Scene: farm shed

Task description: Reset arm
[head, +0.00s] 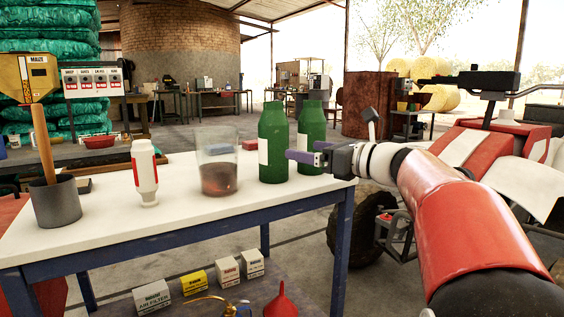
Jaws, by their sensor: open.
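My arm reaches in from the lower right of the head view. My gripper (304,151) is at its end, over the right end of the white-topped table (120,238), pointing left. Its purple fingers are apart and open, and I see nothing held between them. They show in front of or beside two green bottles: the nearer bottle (273,150) stands just left of the fingertips, and the other bottle (312,122) stands behind the fingers, partly hidden. I cannot tell whether the fingers touch either bottle.
A glass (218,170) with dark liquid, a white bottle (144,172) and a grey pot (56,203) with a wooden handle stand on the table. Small boxes (194,282) and a red funnel (281,301) sit below. A red-and-white tractor (490,148) stands behind my arm.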

